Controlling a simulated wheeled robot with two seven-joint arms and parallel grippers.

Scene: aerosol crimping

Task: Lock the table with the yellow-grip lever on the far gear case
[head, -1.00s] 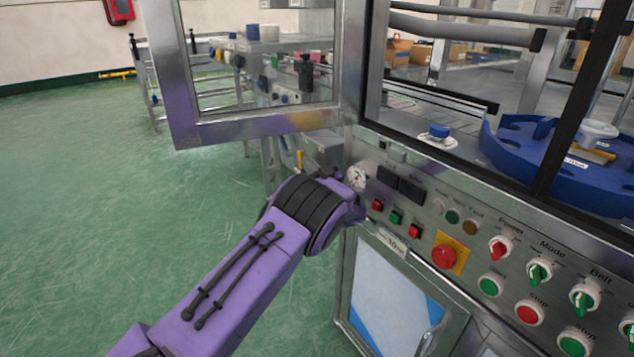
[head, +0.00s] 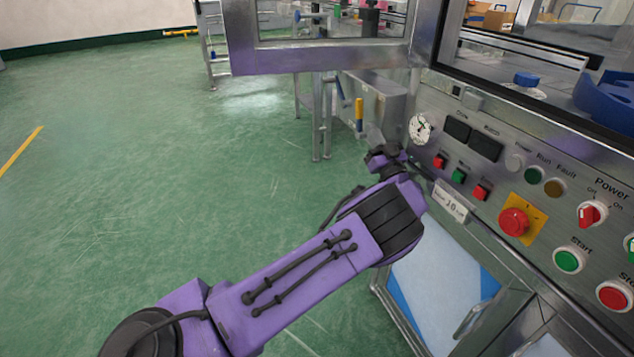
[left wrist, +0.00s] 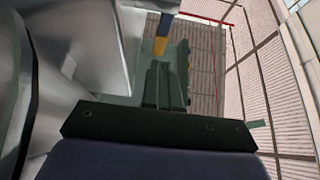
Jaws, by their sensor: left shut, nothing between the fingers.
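The yellow-grip lever (head: 359,115) hangs upright beside the grey gear case (head: 385,95) at the far corner of the machine. In the left wrist view the yellow grip (left wrist: 161,43) shows just beyond my fingertips, with a blue part above it. My left gripper (head: 376,150) is a little below and nearer than the lever in the head view. Its fingers (left wrist: 165,80) are shut and empty. I cannot tell whether they touch the grip. My right gripper is not in view.
The control panel, with a gauge (head: 420,128), a red emergency button (head: 514,221) and several other buttons, stands close right of my left arm. The green floor (head: 150,180) to the left is clear.

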